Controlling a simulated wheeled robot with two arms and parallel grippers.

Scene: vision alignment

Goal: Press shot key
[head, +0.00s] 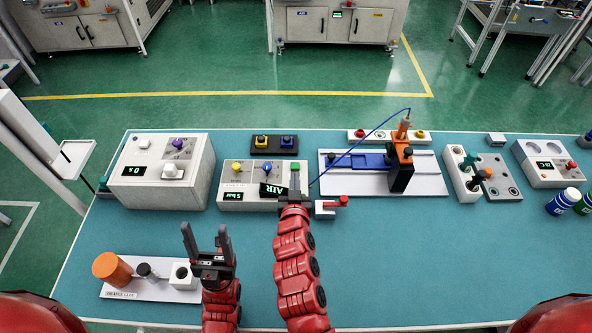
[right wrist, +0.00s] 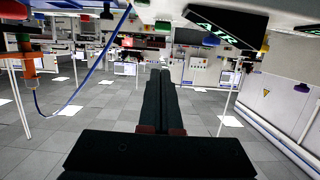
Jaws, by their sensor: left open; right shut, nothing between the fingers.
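No key is readably marked as the shot key. A white box (head: 232,203) in the head view has a yellow knob (head: 237,166), a blue knob (head: 266,168), a small display and a black AIR sign (head: 272,190). Behind it lies a black pad (head: 274,154) with a yellow and a blue button. My right gripper (head: 295,172) is shut and empty at the box's right end, partly covering it; contact cannot be told. Its closed fingers (right wrist: 161,76) point forward in the right wrist view, below and left of the AIR sign (right wrist: 226,27). My left gripper (head: 207,232) is open and empty over the mat.
Left are a white box (head: 125,195) with a display and a white tray (head: 150,293) with an orange cylinder (head: 112,268). Right are a blue slide (head: 355,161) with an orange-black holder and cable, a valve block (head: 463,177) and bottles (head: 562,201). The front-right mat (head: 430,270) is clear.

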